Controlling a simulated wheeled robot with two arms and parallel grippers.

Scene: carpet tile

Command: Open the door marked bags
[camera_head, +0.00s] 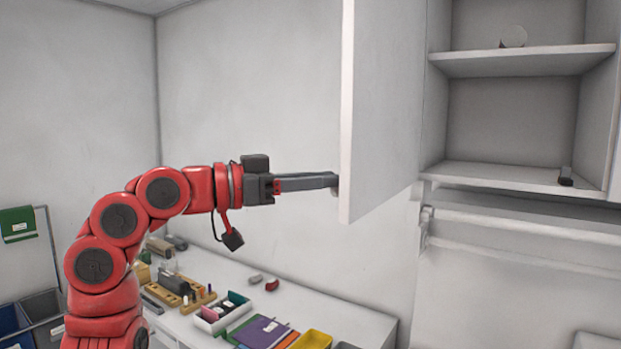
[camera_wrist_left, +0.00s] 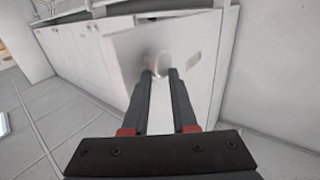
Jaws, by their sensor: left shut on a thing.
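The white cabinet door (camera_head: 388,105) stands swung open at a wide angle, its inner face toward the head camera. The knob is mostly hidden in the head view. My right gripper is not in view.
Below, a white counter (camera_head: 355,318) holds trays, a purple folder (camera_head: 262,332) and small items. Blue and grey bins (camera_head: 12,320) stand lower left.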

